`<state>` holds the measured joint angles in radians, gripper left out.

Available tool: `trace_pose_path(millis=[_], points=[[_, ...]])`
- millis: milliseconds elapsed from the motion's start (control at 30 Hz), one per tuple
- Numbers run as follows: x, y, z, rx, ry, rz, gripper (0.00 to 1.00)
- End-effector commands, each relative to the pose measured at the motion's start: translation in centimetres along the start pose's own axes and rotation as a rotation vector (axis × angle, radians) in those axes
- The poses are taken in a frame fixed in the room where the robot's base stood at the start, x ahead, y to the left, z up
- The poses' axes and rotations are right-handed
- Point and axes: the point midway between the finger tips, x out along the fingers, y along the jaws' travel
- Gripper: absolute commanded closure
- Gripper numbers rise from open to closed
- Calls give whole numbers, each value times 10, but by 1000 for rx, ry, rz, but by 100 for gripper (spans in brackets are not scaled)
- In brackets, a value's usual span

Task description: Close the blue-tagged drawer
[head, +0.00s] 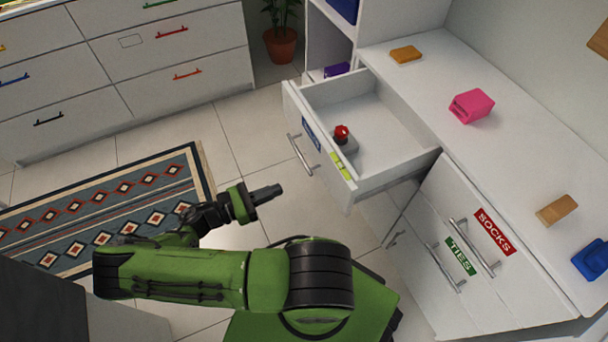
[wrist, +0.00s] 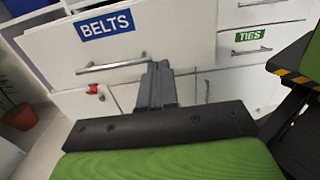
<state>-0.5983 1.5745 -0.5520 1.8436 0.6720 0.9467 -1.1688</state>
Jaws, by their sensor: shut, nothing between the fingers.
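The blue-tagged drawer (head: 292,106) stands pulled out from the white unit in the head view. Its blue tag (head: 311,133) reads BELTS in the wrist view (wrist: 106,24). Its silver bar handle (head: 300,154) also shows in the wrist view (wrist: 112,65). A red-topped object (head: 342,133) with a grey base lies inside the drawer, behind the front. My gripper (head: 278,189) is shut and empty, in front of the drawer and apart from it in the head view. In the wrist view its fingertips (wrist: 159,66) overlap the drawer front near the handle's right end.
A yellow-green item (head: 341,166) is at the drawer front's right part. The SOCKS (head: 492,231) and TIES (head: 460,256) tags mark fronts at the right. The counter holds a pink block (head: 471,106). A patterned rug (head: 110,210) and bare tiles lie left.

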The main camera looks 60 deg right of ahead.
Motion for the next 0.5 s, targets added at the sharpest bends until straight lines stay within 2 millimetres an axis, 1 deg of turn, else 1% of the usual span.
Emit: trace_pose_path(millis=[400,500], points=[[89,-2,-2,-1,2,-9,100],[108,-2,-2,-1,3,-8,100]])
